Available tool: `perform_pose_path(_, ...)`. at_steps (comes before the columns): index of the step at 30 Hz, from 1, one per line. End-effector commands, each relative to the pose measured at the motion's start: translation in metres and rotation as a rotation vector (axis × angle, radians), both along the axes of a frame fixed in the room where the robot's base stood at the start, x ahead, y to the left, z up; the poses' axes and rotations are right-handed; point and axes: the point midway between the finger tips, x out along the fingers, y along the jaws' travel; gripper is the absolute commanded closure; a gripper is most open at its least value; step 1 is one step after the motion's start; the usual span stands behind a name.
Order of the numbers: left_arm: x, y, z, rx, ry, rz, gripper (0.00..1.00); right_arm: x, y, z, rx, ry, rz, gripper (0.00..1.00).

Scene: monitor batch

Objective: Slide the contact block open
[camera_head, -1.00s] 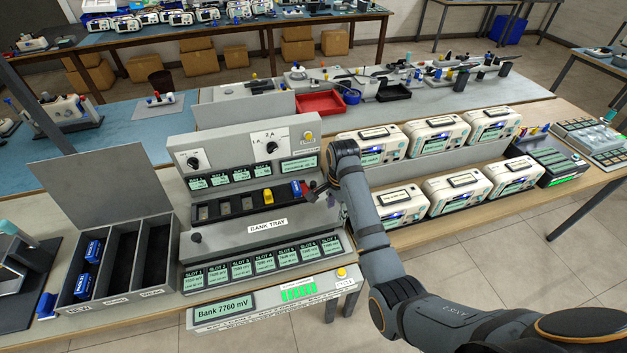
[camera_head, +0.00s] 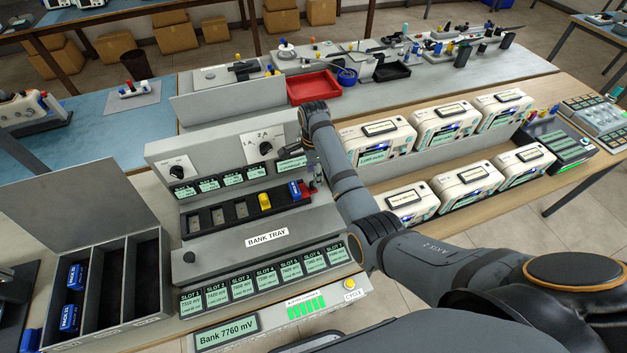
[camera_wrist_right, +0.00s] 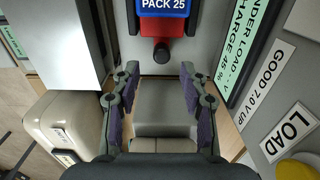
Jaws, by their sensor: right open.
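The bank tray (camera_head: 218,243) is a grey fixture with a row of dark slots. A blue pack (camera_head: 294,190) stands near the right end of the row, with a red block (camera_head: 305,189) against its right side. In the right wrist view the pack, marked PACK 25 (camera_wrist_right: 164,6), touches the red block (camera_wrist_right: 160,26), which carries a black knob (camera_wrist_right: 161,53). I take this red block as the contact block. My right gripper (camera_head: 314,176) is at the tray's right end, partly hidden by its arm. Its open fingers (camera_wrist_right: 160,76) point at the knob, one on each side, with nothing gripped.
Several white monitors (camera_head: 376,142) stand close to the right of my arm. A three-bay bin (camera_head: 126,262) with blue packs is at left. The red tray (camera_head: 312,87) lies behind.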

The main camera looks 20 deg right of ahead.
Motion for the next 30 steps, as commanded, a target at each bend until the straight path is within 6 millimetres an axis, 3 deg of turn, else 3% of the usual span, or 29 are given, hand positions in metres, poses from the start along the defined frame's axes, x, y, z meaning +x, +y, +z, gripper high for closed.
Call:
perform_pose_path(3,0.011,0.0,0.004,0.0,-0.017,0.0,1.0,-0.001,0.0,-0.024,0.0,0.003,0.0,0.56)
perform_pose_path(9,0.045,-0.001,0.007,-0.001,-0.068,-0.002,1.0,0.0,0.0,-0.05,0.0,0.001,0.001,0.56)
perform_pose_path(19,0.026,-0.001,0.005,-0.001,-0.039,-0.001,1.0,0.0,0.0,-0.055,0.0,-0.001,0.0,0.56)
perform_pose_path(28,0.024,-0.001,0.005,-0.001,-0.036,-0.001,1.0,0.0,0.0,-0.054,0.0,-0.001,0.0,0.97)
perform_pose_path(30,0.025,-0.001,0.005,-0.001,-0.037,-0.001,1.0,0.0,0.0,-0.055,0.0,-0.001,0.001,1.0)
